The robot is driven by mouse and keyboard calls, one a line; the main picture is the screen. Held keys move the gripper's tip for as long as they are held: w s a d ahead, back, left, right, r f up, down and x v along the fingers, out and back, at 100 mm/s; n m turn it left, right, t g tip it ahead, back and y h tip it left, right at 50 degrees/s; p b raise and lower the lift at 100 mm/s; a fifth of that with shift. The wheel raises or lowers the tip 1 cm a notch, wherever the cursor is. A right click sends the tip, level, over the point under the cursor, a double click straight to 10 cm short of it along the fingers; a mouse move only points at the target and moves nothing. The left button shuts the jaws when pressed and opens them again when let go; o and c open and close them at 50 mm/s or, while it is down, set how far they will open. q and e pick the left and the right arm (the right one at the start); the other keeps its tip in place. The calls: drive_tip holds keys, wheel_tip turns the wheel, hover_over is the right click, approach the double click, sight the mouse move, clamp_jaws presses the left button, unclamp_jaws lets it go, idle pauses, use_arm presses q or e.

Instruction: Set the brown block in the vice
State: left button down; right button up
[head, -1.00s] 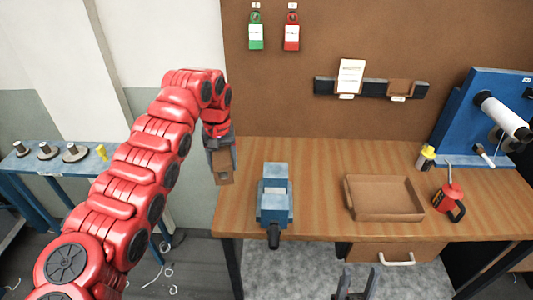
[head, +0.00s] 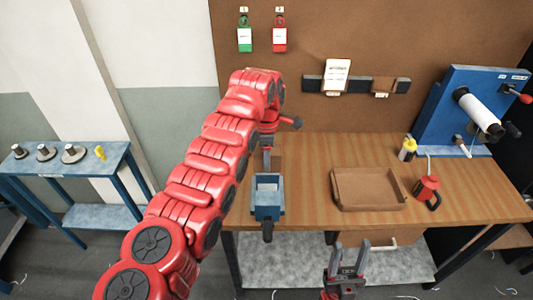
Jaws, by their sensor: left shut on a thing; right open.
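The blue-grey vice (head: 267,211) stands at the front left of the wooden workbench, its dark handle toward me. My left gripper (head: 267,158) points down just above and behind the vice's jaws. It is shut on the brown block, which I cannot clearly make out now against the bench and the gripper. I cannot tell whether the block touches the vice. My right gripper (head: 351,246) is open and empty, low in front of the bench, with its fingers pointing up.
A brown tray (head: 368,204) lies right of the vice. A red oil can (head: 427,188), a yellow-capped bottle (head: 408,149) and a blue stand with a white roll (head: 480,114) are further right. A blue side table (head: 75,163) is at the left.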

sight(267, 175)
use_arm(q)
drive_tip(key=shift+d+f, duration=0.1)
drive_tip(key=shift+f, duration=0.55)
wheel_tip(267, 175, down, 2)
drive_tip(key=shift+f, duration=0.15)
wheel_tip(267, 175, down, 2)
drive_tip(key=shift+f+b, duration=0.15)
drive_tip(key=shift+b, duration=0.2)
drive_tip(key=shift+f, duration=0.2)
drive_tip(key=shift+f+b, duration=0.6)
drive_tip(key=shift+f, duration=0.05)
drive_tip(key=shift+f, duration=0.25)
